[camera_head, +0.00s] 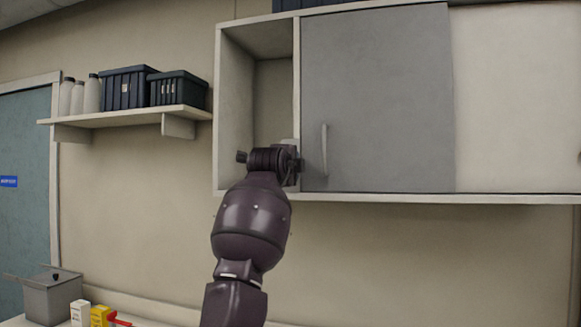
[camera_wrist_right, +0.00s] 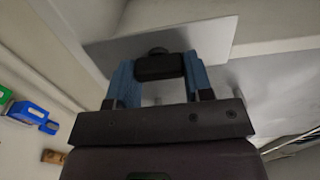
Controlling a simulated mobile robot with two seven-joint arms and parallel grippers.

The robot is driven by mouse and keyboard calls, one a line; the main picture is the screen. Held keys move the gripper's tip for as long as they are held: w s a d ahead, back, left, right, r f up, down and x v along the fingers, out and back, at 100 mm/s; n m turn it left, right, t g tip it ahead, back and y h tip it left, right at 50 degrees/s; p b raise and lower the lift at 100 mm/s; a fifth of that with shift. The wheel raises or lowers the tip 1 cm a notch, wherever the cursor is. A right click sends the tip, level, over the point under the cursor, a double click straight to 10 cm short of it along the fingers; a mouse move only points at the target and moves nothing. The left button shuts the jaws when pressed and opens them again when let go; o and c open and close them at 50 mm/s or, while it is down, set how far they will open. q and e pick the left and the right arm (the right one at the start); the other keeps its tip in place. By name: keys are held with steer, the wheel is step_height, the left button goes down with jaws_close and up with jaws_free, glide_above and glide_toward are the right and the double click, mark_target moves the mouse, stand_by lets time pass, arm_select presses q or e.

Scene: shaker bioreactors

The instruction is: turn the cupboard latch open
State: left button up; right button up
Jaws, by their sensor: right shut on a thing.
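The wall cupboard (camera_head: 256,190) has a grey door (camera_head: 385,100) with a pale upright handle (camera_head: 324,150). Left of the door its compartment stands open. My right gripper (camera_head: 290,160) is at the lower left of the door, left of the handle and apart from it. In the right wrist view, the blue fingers of my right gripper (camera_wrist_right: 160,72) are shut on a small black latch knob (camera_wrist_right: 158,62), in front of a pale plate. The latch is hidden behind my gripper in the head view. My left gripper is in neither view.
A wall shelf (camera_head: 130,116) at left holds white bottles (camera_head: 78,96) and dark bins (camera_head: 126,88). Below are a grey box (camera_head: 52,295) and small yellow and white boxes. The wall under the cupboard is clear.

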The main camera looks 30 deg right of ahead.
steer(key=o, duration=0.9)
